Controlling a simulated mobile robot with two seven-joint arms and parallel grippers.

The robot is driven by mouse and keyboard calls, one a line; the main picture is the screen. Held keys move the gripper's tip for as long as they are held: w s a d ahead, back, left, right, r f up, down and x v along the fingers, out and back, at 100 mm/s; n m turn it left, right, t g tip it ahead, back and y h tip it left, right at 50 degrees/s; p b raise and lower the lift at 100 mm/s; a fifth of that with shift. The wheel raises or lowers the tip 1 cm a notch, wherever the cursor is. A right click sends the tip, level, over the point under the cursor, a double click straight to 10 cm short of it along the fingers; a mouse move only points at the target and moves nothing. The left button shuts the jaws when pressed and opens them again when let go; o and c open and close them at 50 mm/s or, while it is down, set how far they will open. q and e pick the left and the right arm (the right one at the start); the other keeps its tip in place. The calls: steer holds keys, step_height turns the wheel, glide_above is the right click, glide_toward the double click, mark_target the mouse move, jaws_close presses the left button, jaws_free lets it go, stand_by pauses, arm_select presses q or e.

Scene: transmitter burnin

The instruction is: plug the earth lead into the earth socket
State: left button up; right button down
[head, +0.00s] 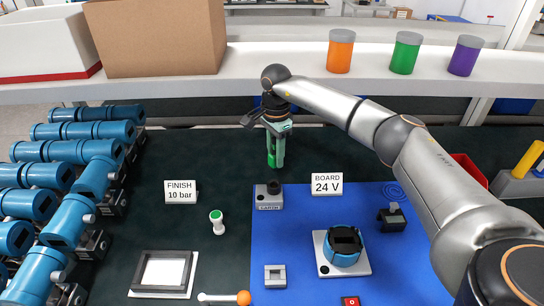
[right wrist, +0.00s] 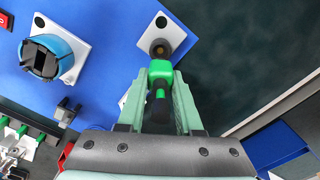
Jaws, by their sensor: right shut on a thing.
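My right gripper (head: 275,160) points down over the back of the bench, shut on the green earth lead plug (right wrist: 160,72). In the right wrist view the socket's dark ring (right wrist: 160,48) shows just beyond the plug's tip. The lead itself is mostly hidden. My left gripper is not in view.
A blue round transmitter (head: 343,258) stands on a white plate on the blue mat (head: 305,225). A "BOARD 24 V" sign (head: 327,184) stands right of the socket. Several blue transmitters (head: 90,131) crowd the left. A white shelf (head: 190,89) runs behind; my right arm spans the right side.

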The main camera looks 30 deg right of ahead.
mark_target(275, 169)
steer(key=shift+f+b, duration=1)
steer(key=shift+f, duration=1.05)
steer(key=shift+f, duration=0.65)
stand_by(0.3)
steer(key=shift+f+b, duration=0.7)
steer(key=shift+f, duration=0.15)
stand_by(0.6)
